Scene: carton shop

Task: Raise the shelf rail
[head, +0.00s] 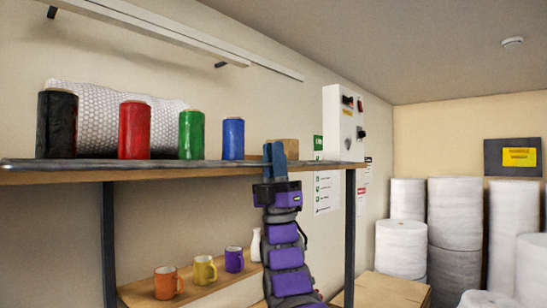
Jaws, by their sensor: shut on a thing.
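The shelf rail (200,163) is a long, thin grey bar along the front edge of the upper wooden shelf (180,174). It lies low, at about the level of the shelf board. My gripper (275,147) reaches up from below at the right part of the shelf, its blue fingers upright at the rail. The fingers are shut on the rail and hide a short piece of it.
Black (57,124), red (134,130), green (191,135) and blue (233,139) rolls stand behind the rail, with bubble wrap (95,100) behind them. Mugs (205,270) stand on the lower shelf. A dark post (349,235) is right of my arm.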

